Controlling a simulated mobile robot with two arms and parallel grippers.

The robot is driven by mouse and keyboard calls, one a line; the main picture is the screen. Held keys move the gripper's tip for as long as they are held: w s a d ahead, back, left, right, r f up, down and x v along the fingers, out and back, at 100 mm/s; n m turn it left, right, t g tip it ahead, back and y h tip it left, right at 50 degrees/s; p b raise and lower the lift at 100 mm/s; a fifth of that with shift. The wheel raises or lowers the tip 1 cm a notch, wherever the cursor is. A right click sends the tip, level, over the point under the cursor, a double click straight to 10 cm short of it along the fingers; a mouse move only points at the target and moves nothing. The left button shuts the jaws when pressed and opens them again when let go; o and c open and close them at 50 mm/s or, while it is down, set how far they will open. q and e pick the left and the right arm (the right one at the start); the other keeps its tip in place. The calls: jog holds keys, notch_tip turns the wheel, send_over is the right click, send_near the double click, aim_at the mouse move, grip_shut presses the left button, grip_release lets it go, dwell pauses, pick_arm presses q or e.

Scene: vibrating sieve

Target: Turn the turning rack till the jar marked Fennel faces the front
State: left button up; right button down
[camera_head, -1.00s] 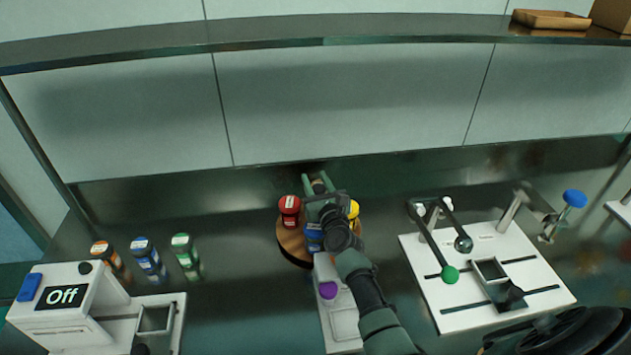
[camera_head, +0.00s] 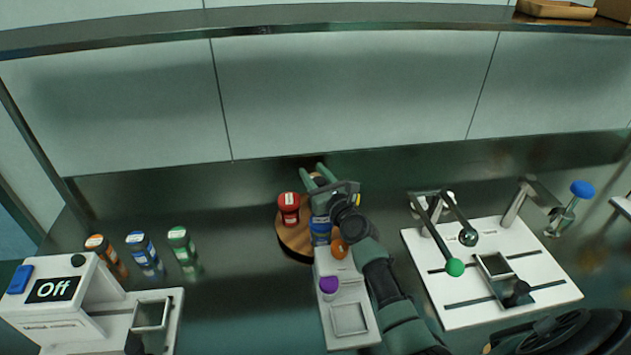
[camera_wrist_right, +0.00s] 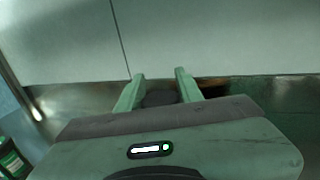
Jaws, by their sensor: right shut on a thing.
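The turning rack (camera_head: 287,236) is a round wooden disc in the middle of the counter, partly hidden by my right arm. A red jar (camera_head: 289,208) stands at its left and a blue jar (camera_head: 320,230) at its front right. Their labels are too small to read, so I cannot tell which jar is Fennel. My right gripper (camera_head: 315,172) is over the back of the rack, shut on a part of it that is mostly hidden. Its fingers (camera_wrist_right: 160,82) also show in the right wrist view. My left gripper is not in view.
A white stand with a purple knob (camera_head: 328,285) and an orange knob (camera_head: 339,248) is in front of the rack. A white lever panel (camera_head: 460,312) is at right.

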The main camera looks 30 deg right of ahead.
aim_at(323, 184)
jog(key=shift+a+f+n+y+b, duration=0.1)
jog(key=shift+a+n+y+b, duration=0.1)
jog(key=shift+n+y+b, duration=0.55)
jog(key=shift+p, duration=0.3)
jog(key=c, duration=0.9)
grip_release()
jog(key=shift+c, duration=0.2)
jog(key=s, duration=0.7)
jog(key=shift+s+d, duration=0.3)
jog(key=shift+s, duration=0.1)
jog(key=shift+p, duration=0.3)
